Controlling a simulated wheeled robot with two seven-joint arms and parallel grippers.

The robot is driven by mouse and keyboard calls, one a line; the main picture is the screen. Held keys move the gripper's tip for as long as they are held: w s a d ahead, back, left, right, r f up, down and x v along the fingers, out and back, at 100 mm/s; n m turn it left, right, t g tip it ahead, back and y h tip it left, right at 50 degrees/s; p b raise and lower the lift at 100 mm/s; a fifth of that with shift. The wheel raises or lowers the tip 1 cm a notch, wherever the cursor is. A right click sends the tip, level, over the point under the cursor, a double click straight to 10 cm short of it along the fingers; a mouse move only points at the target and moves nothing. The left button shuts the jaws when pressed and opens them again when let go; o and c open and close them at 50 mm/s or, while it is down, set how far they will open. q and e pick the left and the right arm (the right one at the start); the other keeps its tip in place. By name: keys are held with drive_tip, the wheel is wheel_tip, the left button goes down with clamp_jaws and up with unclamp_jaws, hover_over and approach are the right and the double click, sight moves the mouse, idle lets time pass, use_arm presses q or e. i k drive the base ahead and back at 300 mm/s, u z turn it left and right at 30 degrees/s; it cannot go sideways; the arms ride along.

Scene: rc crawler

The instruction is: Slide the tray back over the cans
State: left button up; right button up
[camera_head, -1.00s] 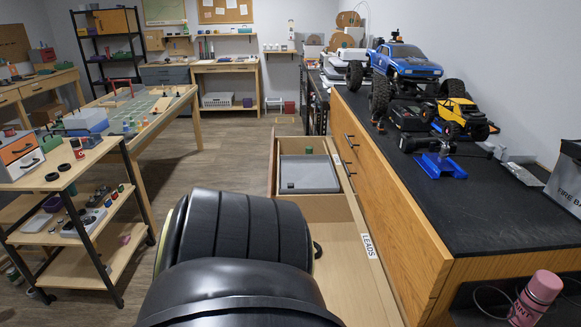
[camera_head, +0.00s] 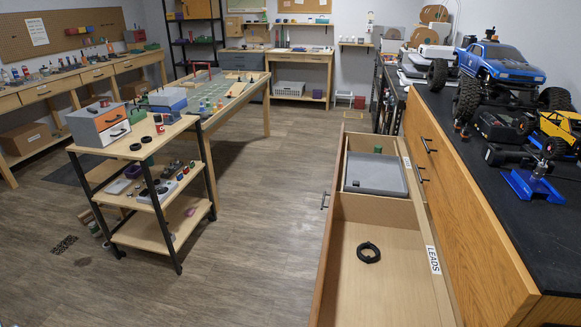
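The grey tray (camera_head: 376,174) lies in the far section of the open drawer (camera_head: 324,243), which has a "LEADS" label on its right-hand wall. A small green can-like top (camera_head: 377,150) shows at the tray's far edge. I cannot tell whether it stands on the tray or behind it, and anything under the tray is hidden. Neither of my grippers is in view.
A black coiled ring (camera_head: 368,252) lies in the drawer's near section. The black-topped bench (camera_head: 480,130) at right holds a blue truck (camera_head: 500,62) and a yellow crawler (camera_head: 563,127). A shelf cart (camera_head: 150,232) stands at left, with clear floor between.

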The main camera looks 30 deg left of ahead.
sight(375, 174)
drive_tip(key=u, duration=0.35)
drive_tip(key=i, duration=1)
